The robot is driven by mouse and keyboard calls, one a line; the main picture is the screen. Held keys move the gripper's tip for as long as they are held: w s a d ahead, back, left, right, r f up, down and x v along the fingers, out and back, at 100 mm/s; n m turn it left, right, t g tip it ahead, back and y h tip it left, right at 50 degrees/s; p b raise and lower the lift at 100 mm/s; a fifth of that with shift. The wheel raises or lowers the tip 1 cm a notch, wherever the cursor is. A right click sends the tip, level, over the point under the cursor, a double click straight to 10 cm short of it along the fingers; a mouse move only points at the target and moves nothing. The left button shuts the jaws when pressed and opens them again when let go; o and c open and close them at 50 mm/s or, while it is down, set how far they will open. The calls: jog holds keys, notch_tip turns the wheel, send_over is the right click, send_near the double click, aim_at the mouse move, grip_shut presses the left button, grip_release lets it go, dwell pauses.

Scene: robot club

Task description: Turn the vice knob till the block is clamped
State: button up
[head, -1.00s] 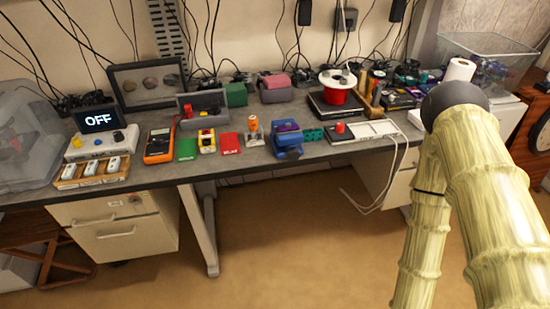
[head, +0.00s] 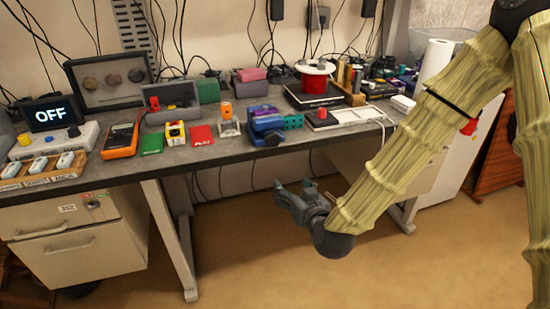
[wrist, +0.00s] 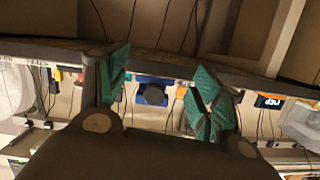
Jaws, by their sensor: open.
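The blue vice (head: 266,132) stands at the front edge of the bench in the head view, with a purple part (head: 265,111) at its top. In the wrist view, which looks upside down, the blue vice body (wrist: 137,99) carries a dark round knob (wrist: 153,93). The knob appears between my spread fingers but beyond them. My gripper (head: 293,187) is open and empty, below and in front of the bench edge. It also shows in the wrist view (wrist: 162,75). I cannot tell whether the jaws touch a block.
The bench front edge (head: 215,158) lies above my gripper; open floor lies below.

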aim_at(275, 140)
jog(key=w+a+r+t+b, duration=0.2)
jog(key=w+r+t, duration=0.1)
jog(key=r, duration=0.5)
jog(key=shift+y, duration=0.3)
jog(key=x, duration=0.5)
jog(key=p+x, duration=0.1)
jog(key=x, duration=0.4)
jog(key=shift+w+d+f, duration=0.15)
jog(key=shift+w+f, duration=0.05)
jog(key=shift+c, duration=0.3)
jog(key=c, duration=0.9)
